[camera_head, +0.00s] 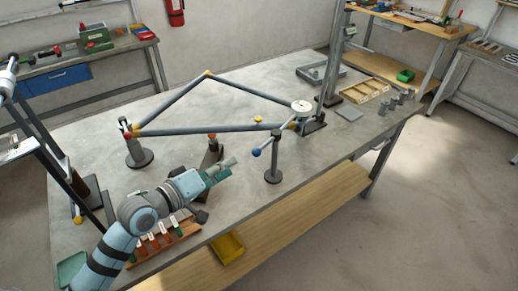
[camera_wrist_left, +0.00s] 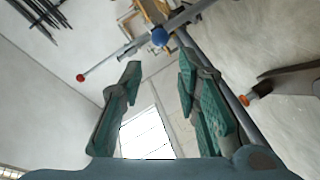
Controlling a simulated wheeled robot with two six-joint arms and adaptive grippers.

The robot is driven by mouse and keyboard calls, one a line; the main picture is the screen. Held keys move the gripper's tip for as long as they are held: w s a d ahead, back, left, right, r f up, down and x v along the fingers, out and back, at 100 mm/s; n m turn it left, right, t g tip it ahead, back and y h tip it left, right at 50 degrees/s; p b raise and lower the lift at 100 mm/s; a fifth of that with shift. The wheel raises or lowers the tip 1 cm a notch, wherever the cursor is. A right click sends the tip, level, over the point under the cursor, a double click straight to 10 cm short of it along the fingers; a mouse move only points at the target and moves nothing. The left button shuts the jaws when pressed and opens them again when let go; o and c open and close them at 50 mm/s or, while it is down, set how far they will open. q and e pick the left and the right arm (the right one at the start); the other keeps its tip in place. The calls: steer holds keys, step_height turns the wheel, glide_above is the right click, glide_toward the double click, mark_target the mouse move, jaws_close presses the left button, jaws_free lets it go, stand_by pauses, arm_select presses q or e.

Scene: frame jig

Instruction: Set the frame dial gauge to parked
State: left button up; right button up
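The frame dial gauge, with a round white face (camera_head: 301,106), sits at the right corner of the tube frame (camera_head: 205,131) on the bench. A small post stand (camera_head: 272,167) in front of it carries an arm with a blue ball (camera_head: 256,152). A blue ball also shows beyond my fingers in the left wrist view (camera_wrist_left: 160,37). My left gripper (camera_head: 229,168) is above the bench's front part, left of the stand and apart from it. Its green fingers are spread with nothing between them in the left wrist view (camera_wrist_left: 158,80). My right gripper is not in view.
The grey bench (camera_head: 340,150) has clear room right of the stand. An orange rack (camera_head: 160,243) sits near the front edge below my left arm. A wooden tray (camera_head: 362,90) and several grey cylinders stand at the right. A yellow bin (camera_head: 228,247) is on the lower shelf.

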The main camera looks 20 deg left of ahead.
mark_target(255, 153)
arm_select(q)
steer(key=b+x, duration=0.1)
steer(key=x, duration=1.3)
steer(key=shift+s+d, duration=0.15)
steer(key=shift+c, duration=0.6)
jaws_close()
steer(key=shift+f, duration=0.1)
